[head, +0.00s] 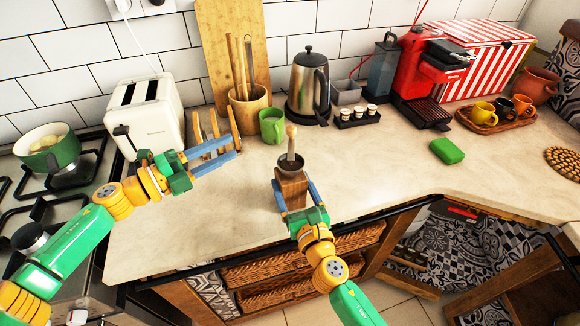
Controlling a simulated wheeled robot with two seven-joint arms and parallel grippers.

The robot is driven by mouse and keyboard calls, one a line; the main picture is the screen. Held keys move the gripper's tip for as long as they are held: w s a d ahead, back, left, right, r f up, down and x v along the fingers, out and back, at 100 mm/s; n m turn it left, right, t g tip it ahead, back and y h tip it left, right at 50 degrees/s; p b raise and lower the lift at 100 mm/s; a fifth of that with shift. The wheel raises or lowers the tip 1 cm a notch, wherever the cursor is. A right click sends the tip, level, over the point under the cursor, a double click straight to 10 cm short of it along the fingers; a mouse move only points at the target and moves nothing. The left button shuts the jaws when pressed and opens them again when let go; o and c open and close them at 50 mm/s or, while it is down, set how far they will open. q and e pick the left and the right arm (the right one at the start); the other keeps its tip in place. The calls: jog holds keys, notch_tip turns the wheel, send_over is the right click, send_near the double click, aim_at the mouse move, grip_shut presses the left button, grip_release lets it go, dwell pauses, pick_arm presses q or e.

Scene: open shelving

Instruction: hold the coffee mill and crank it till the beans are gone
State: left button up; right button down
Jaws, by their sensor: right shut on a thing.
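The coffee mill (292,188) stands upright on the counter near its front edge. It has a wooden body, a dark bowl-shaped top (290,165) and a pale wooden crank knob (291,133) sticking up. I cannot see whether beans lie in the bowl. My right gripper (293,184) is shut on the mill's wooden body, one blue finger on each side. My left gripper (236,146) is open and empty, to the left of the mill and apart from it, in front of a wooden rack.
The wooden rack (198,128), a green mug (272,126) and a utensil pot (247,108) stand behind. A kettle (308,88) and a tray of small cups (357,118) are further back. A green sponge (447,151) lies right; the counter (380,170) between is clear.

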pick_arm(q)
jog(key=shift+o, duration=0.7)
jog(key=d+n+t+y, duration=0.2)
jog(key=d+n+t, duration=0.1)
jog(key=d, duration=0.3)
jog(key=shift+w+f+n+t, duration=0.25)
jog(key=shift+n+t, duration=0.05)
jog(key=shift+n, duration=0.6)
jog(key=n+t+y, duration=0.3)
jog(key=n+y, duration=0.3)
jog(key=n, duration=1.3)
send_near(290, 134)
jog(key=shift+y, duration=0.3)
jog(key=x, duration=1.1)
jog(key=shift+d+r, duration=0.1)
jog(key=shift+d, duration=0.1)
grip_shut()
